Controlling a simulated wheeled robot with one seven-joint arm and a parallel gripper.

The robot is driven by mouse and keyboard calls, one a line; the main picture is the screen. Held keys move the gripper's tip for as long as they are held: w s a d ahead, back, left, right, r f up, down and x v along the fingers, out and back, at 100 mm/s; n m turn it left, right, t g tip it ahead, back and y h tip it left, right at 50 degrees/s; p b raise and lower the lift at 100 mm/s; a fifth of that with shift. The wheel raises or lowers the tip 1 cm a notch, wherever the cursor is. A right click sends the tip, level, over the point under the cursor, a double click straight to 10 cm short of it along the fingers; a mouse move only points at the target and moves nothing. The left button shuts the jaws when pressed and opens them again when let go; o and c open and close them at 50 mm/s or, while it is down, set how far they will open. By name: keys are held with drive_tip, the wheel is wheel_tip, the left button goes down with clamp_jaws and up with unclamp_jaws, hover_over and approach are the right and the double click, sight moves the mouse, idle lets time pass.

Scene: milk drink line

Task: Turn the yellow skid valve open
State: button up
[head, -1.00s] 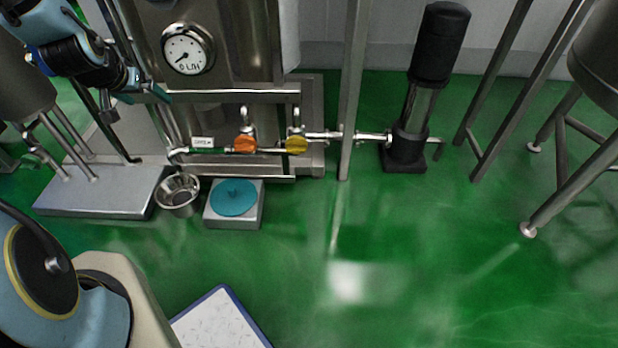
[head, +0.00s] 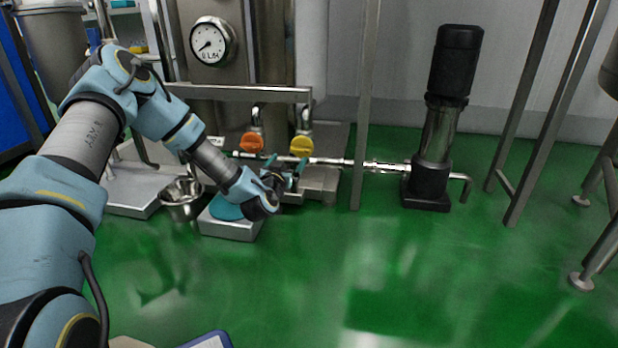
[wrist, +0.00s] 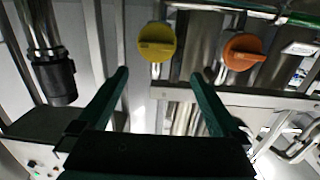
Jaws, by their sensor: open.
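The yellow skid valve (head: 302,145) sits on the pipe at the front of the steel skid, to the right of the orange valve (head: 251,142). In the wrist view the yellow valve (wrist: 157,42) shows a round face with a roughly horizontal grip bar, ahead of my fingertips and between their lines. My gripper (head: 286,166) is just below and slightly left of the yellow valve in the head view. Its teal fingers are spread and empty in the wrist view (wrist: 160,75). The fingers appear apart from the valve; the exact gap cannot be told.
The orange valve (wrist: 243,52) is close beside the yellow one in the wrist view. A steel rail (head: 240,94) runs above both valves. A vertical post (head: 364,120) and black pump (head: 436,130) stand to the right. A steel bowl (head: 182,200) and a scale (head: 230,228) stand below left.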

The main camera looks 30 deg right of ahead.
sight(300, 150)
drive_tip(key=shift+t, duration=0.3)
drive_tip(key=b+x, duration=0.1)
drive_tip(key=x, duration=0.2)
drive_tip(key=f+b+x, duration=0.1)
drive_tip(key=b+x, duration=0.1)
drive_tip(key=x, duration=0.1)
drive_tip(key=d+b+x, duration=0.1)
drive_tip(key=b+x, duration=0.1)
drive_tip(key=x, duration=0.1)
drive_tip(key=shift+s+f, duration=0.3)
drive_tip(key=shift+f, duration=0.05)
drive_tip(key=shift+w+d+r, duration=0.15)
drive_tip(key=shift+w+d, duration=0.25)
drive_tip(key=shift+n, duration=0.3)
drive_tip(key=c, duration=1)
